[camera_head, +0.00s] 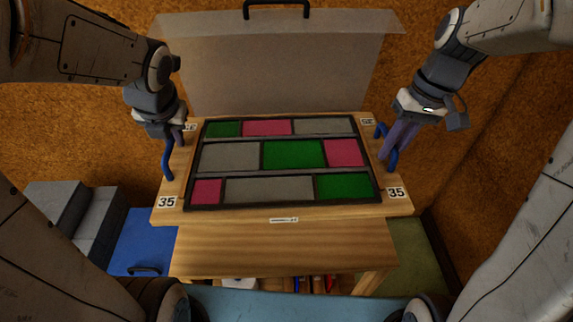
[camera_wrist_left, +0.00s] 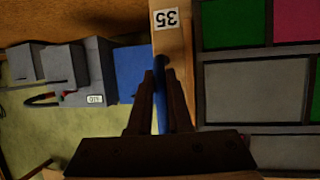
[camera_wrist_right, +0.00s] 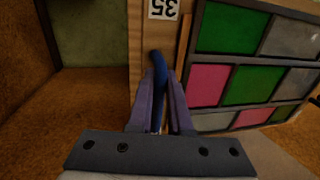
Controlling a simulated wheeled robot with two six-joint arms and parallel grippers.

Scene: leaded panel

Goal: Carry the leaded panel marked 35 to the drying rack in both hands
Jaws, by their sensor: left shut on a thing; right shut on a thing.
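The leaded panel (camera_head: 231,155), with green, pink and grey panes in dark strips, lies face up on a wooden board (camera_head: 330,211) marked 35 at its corners. Blue handles stand at the board's left side (camera_head: 167,165) and right side (camera_head: 392,162). My left gripper (camera_head: 178,138) is shut on the left handle, which also shows in the left wrist view (camera_wrist_left: 161,112). My right gripper (camera_head: 397,145) is shut on the right handle, also seen in the right wrist view (camera_wrist_right: 155,85). The board looks about level; I cannot tell whether it touches the wooden stand beneath. No drying rack is clearly identifiable.
The wooden stand (camera_head: 285,245) is below the board, with small items on a low shelf. A pale upright sheet (camera_head: 280,75) with a black handle is behind the panel. Grey blocks (camera_head: 98,215) and a blue box (camera_head: 135,240) stand at left. Green floor (camera_head: 412,245) shows at right.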

